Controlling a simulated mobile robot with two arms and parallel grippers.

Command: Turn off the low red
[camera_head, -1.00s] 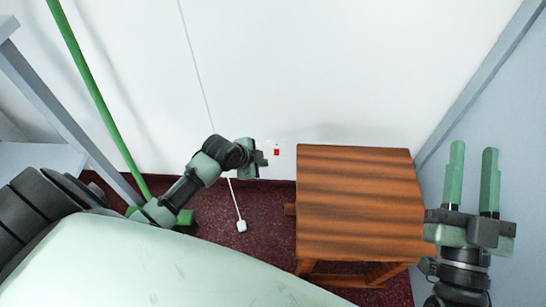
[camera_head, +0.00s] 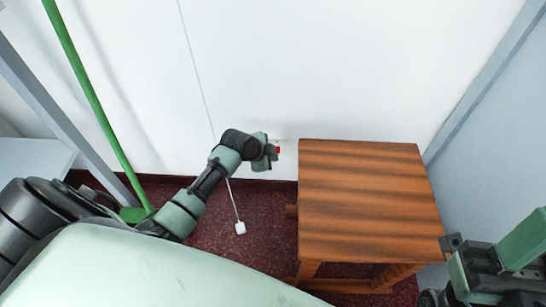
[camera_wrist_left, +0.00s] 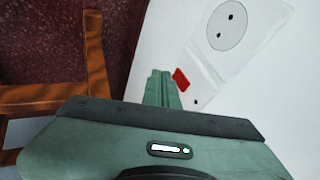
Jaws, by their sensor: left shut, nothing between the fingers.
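The red switch (camera_head: 278,150) sits low on the white wall, just left of the stool, and is partly covered by my left gripper (camera_head: 272,158). In the left wrist view the red switch (camera_wrist_left: 181,79) is a small red rocker on a white plate. The shut, empty fingers of my left gripper (camera_wrist_left: 162,82) are right beside it; I cannot tell whether they touch it. My right gripper (camera_head: 520,245) is at the lower right edge, partly out of frame. One green finger shows, so its opening is unclear.
A round socket (camera_wrist_left: 228,26) is on the same plate. A striped wooden stool (camera_head: 368,200) stands just right of the switch. A white cord ends in a white block (camera_head: 240,228) on the dark red carpet. A green pole (camera_head: 92,95) leans at left.

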